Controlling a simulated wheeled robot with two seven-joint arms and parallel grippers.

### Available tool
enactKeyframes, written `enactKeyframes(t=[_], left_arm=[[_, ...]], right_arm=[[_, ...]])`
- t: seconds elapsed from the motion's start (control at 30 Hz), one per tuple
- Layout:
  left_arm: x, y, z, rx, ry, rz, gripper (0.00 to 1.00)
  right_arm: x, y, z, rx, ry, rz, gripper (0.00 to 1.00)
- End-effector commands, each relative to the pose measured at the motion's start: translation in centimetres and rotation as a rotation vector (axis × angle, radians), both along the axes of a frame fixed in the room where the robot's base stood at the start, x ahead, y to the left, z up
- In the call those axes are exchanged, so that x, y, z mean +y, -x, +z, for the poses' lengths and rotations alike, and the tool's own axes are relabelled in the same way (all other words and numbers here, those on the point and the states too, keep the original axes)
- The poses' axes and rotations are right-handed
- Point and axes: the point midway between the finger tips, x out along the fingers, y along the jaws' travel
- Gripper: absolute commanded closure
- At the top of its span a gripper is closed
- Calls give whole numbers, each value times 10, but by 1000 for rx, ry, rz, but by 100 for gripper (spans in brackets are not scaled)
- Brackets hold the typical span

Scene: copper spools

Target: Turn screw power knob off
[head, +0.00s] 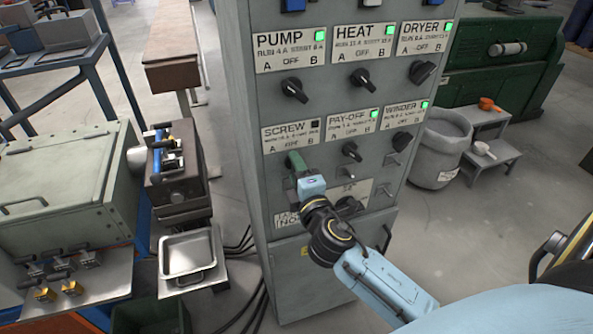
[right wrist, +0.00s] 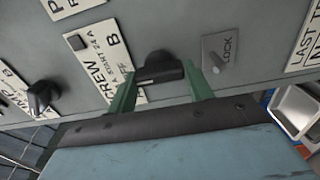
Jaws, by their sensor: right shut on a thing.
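The grey control cabinet (head: 262,200) stands in the middle of the head view. Its SCREW label plate (head: 291,133) has a dark indicator lamp (head: 315,124); the plate also shows in the right wrist view (right wrist: 104,64). My right gripper (head: 296,160) is at the cabinet front just below this plate and hides the screw knob in the head view. In the right wrist view, the black screw knob (right wrist: 158,66) sits between the green fingers of my right gripper (right wrist: 160,76), which are shut on it. My left gripper is not in view.
The PUMP (head: 293,90), HEAT (head: 364,78), DRYER (head: 422,72), PAY-OFF (head: 351,151) and WINDER (head: 402,141) knobs surround the spot, with green lamps lit on their plates. A LOCK switch (right wrist: 215,62) is close beside the right finger. A metal tray (head: 187,283) stands left of the cabinet.

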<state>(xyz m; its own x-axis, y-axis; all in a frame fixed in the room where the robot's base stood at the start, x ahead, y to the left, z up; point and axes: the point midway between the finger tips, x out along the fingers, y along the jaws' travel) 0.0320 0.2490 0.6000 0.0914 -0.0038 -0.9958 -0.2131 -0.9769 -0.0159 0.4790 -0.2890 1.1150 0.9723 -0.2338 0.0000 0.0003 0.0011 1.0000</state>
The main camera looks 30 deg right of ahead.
Motion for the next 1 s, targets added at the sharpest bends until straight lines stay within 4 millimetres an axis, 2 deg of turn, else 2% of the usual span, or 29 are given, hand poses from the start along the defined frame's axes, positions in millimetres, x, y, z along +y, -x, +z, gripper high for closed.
enactKeyframes(t=[0.17, 0.2, 0.37, 0.57, 0.7, 0.87, 1.0], left_arm=[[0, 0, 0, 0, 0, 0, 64], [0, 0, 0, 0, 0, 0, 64], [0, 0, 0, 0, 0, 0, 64], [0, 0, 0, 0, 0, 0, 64], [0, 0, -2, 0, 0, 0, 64], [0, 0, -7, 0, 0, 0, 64], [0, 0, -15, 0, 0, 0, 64]], right_arm=[[0, 0, -1, 1, 0, 1, 72], [0, 0, -1, 1, 0, 1, 46], [0, 0, -1, 1, -1, 0, 27], [0, 0, 0, 1, -1, 0, 27], [2, 8, -2, 1, -2, 1, 27], [8, 34, -3, 2, -3, 1, 27], [16, 65, -4, 3, -4, 1, 27]])
